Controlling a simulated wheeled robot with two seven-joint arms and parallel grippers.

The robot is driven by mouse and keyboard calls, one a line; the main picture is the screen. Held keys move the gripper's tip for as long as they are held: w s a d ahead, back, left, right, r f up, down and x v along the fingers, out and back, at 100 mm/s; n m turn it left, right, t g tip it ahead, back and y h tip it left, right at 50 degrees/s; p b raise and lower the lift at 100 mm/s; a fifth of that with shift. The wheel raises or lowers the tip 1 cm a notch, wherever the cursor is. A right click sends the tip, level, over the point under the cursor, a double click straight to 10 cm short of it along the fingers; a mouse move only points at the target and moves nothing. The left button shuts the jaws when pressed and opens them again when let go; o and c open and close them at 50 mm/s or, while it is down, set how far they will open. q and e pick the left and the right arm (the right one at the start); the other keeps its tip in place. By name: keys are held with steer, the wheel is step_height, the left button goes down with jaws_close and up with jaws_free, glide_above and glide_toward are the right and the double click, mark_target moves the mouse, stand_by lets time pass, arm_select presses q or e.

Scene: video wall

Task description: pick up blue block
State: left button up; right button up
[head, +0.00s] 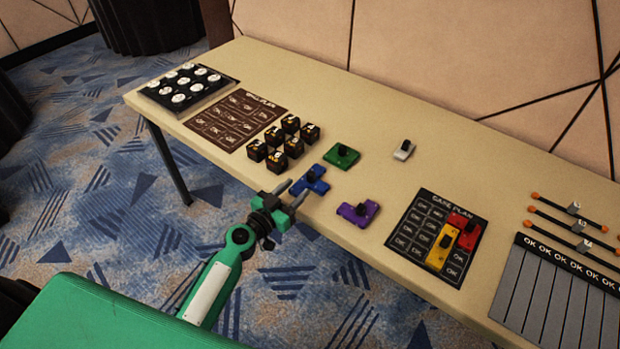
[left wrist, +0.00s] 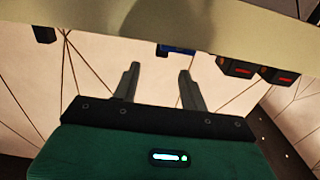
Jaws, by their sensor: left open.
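The blue block (head: 311,181) lies near the front edge of the table with a dark knob on top. In the left wrist view only a small part of the blue block (left wrist: 178,49) shows, at the table's edge beyond the fingertips. My left gripper (head: 293,192) is open and empty, just in front of and left of the blue block, apart from it. Its two fingers (left wrist: 160,80) also show in the left wrist view, spread apart with nothing between them. My right gripper is not in view.
Several black cubes (head: 284,139) stand just left of the blue block. A green block (head: 341,156) lies behind it and a purple block (head: 357,212) to its right. A dark mat (head: 413,250) carries red and yellow blocks.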

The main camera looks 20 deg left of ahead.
mark_target(309, 175)
arm_select(q)
steer(key=shift+w+d+r, duration=0.15)
steer(key=shift+w+d, duration=0.05)
steer(key=shift+w, duration=0.4)
steer(key=shift+p+x, duration=1)
steer(key=shift+x, duration=1.3)
steer(key=shift+a, duration=0.1)
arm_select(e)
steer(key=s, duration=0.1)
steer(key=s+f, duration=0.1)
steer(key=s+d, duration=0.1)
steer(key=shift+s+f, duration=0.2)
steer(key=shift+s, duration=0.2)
arm_select(q)
jaws_close()
